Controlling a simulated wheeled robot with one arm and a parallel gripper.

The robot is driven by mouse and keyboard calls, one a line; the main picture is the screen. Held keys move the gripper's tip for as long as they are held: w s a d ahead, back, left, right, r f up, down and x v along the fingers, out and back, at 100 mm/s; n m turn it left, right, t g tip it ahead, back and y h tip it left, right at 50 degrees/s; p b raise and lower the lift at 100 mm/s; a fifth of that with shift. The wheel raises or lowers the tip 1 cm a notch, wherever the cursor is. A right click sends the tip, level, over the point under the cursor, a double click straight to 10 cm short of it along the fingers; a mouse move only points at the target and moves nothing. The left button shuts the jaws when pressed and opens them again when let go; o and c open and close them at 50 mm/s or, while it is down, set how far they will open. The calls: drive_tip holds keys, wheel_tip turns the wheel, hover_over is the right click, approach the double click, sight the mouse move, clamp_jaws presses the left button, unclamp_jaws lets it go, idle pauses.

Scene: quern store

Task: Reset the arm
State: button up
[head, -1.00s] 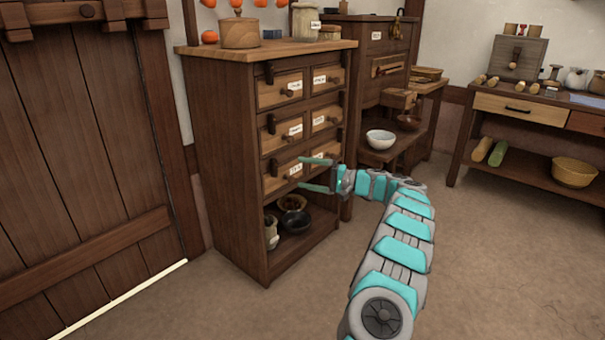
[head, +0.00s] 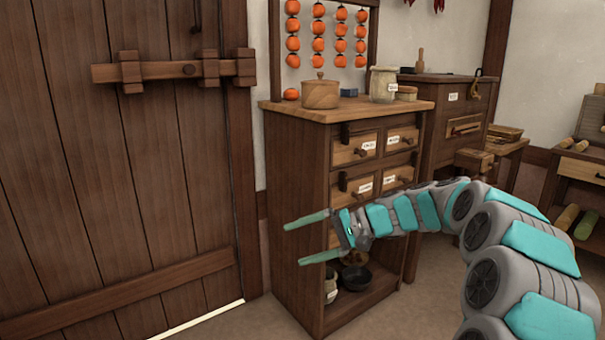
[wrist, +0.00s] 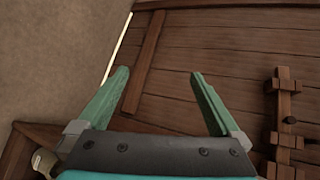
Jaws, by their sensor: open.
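My gripper (head: 308,238) is open and empty, with its two green fingers apart and pointing left in the head view. It is in front of the left side of the wooden drawer cabinet (head: 297,180), and my arm hides part of the lower drawers. In the wrist view my gripper (wrist: 160,95) shows both fingers spread with nothing between them. Beyond them is the plank door (wrist: 215,50), with its wooden bolt at the right.
The bolted plank door (head: 150,200) fills the left of the head view. A lidded wooden pot (head: 320,94) and a jar (head: 383,84) stand on the cabinet top. A dark bowl (head: 356,278) sits on its lower shelf. A side table with rolls (head: 567,217) stands at right.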

drive_tip(key=s+a+n+g+h+p, duration=0.1)
drive_tip(key=s+a+g+h, duration=0.15)
drive_tip(key=s, duration=0.95)
drive_tip(key=s+d+f+n+h+p, duration=0.1)
drive_tip(key=s+d+f+h, duration=0.15)
drive_tip(key=s, duration=0.65)
drive_tip(key=s+d+f+h+p, duration=0.1)
drive_tip(key=s+d+h, duration=0.3)
drive_tip(key=s, duration=0.6)
drive_tip(key=s+d+f+h+p, duration=0.1)
drive_tip(key=s+d+h, duration=0.3)
drive_tip(key=s+d, duration=0.6)
drive_tip(key=shift+s+d+f+h+p, duration=0.3)
drive_tip(key=shift+s+d+f+p, duration=0.05)
drive_tip(key=shift+s+f, duration=0.45)
